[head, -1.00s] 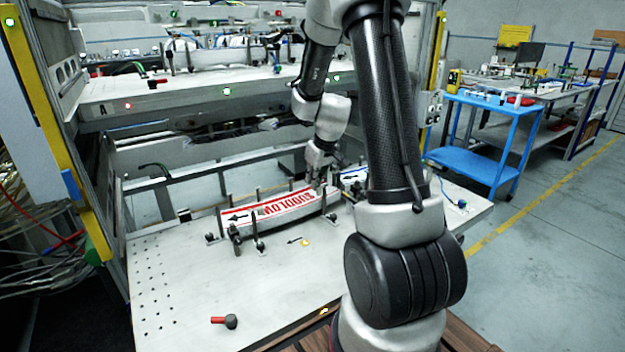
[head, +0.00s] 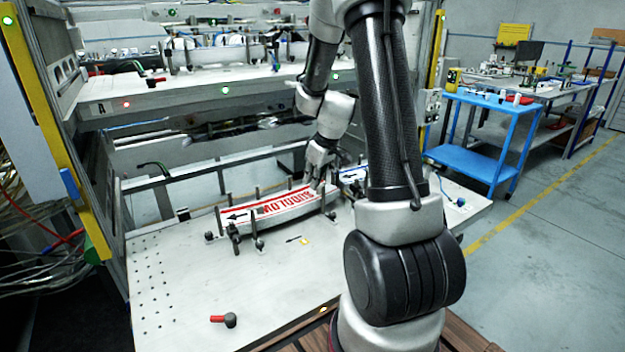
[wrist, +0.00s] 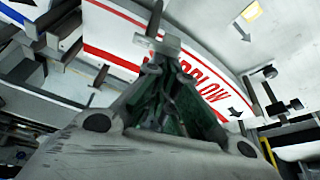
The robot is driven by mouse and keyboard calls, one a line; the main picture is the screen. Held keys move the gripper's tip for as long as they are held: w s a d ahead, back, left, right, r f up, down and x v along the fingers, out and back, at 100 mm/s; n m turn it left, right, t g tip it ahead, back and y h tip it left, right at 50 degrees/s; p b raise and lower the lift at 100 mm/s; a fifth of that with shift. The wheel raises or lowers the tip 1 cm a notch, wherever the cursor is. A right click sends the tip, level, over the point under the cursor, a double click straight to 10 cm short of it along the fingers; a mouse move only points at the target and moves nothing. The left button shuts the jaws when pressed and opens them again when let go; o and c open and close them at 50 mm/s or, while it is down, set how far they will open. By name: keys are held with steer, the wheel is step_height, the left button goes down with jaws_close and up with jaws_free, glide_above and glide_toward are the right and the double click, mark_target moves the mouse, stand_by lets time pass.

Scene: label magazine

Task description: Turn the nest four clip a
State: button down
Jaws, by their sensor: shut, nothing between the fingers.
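A white panel with red lettering and red stripes (head: 275,207) lies in a row of upright dark posts on the grey table. My gripper (head: 318,186) is over the right end of this panel. In the wrist view my gripper (wrist: 162,72) is shut and empty, its fingertips by a small grey clip (wrist: 165,42) on the panel's edge. I cannot tell whether they touch it. No number or letter is readable on this clip, so I cannot tell whether it is clip a of nest four. A dark holder (head: 236,238) stands at the panel's front left.
A second panel with blue markings (head: 352,174) lies just right of my gripper, partly behind my arm. A red-handled dark knob (head: 228,320) lies on the table's front part. The left front of the table (head: 165,270) is mostly clear. A shelf (head: 200,92) overhangs the back.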

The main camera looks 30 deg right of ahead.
steer(key=n, duration=0.1)
steer(key=s+n+y, duration=0.1)
steer(key=n, duration=0.1)
steer(key=shift+a+n+g, duration=0.2)
steer(key=shift+n+g, duration=0.1)
steer(key=s+n+g, duration=0.1)
steer(key=n, duration=0.2)
steer(key=s+n+g+y, duration=0.1)
steer(key=n, duration=0.3)
steer(key=s+n+g, duration=0.1)
steer(key=n, duration=0.2)
steer(key=shift+s+d+n+y, duration=0.1)
steer(key=shift+d+n+y, duration=0.2)
steer(key=shift+d+n, duration=0.1)
stand_by(0.4)
